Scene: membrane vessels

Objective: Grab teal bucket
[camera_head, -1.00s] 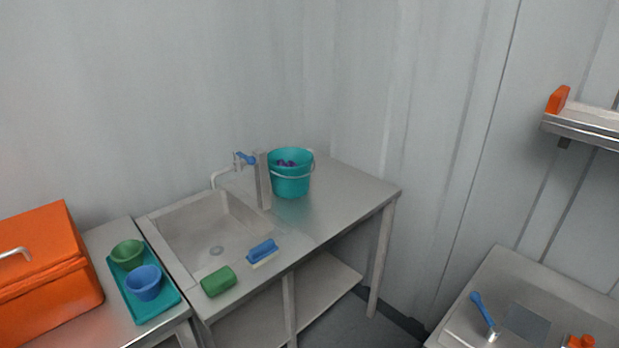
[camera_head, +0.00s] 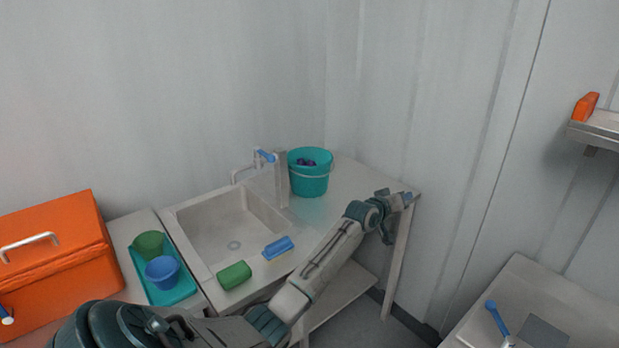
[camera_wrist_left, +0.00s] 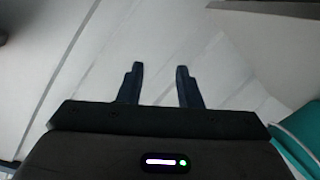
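The teal bucket (camera_head: 309,181) stands upright on the metal counter, right of the sink tap, with a pale handle and purple items inside. My left arm reaches across the front of the counter. Its gripper (camera_head: 408,199) is near the counter's right edge, to the right of the bucket and apart from it. In the left wrist view the two dark fingers (camera_wrist_left: 160,78) are spread with nothing between them. A teal part, likely the bucket (camera_wrist_left: 303,135), shows at that view's lower right edge. My right gripper is not in view.
The tap (camera_head: 262,160) and a grey upright block (camera_head: 282,180) stand close left of the bucket. A blue brush (camera_head: 278,247) and green sponge (camera_head: 234,275) lie at the sink's front edge. An orange box (camera_head: 60,255) stands left. The wall is close behind.

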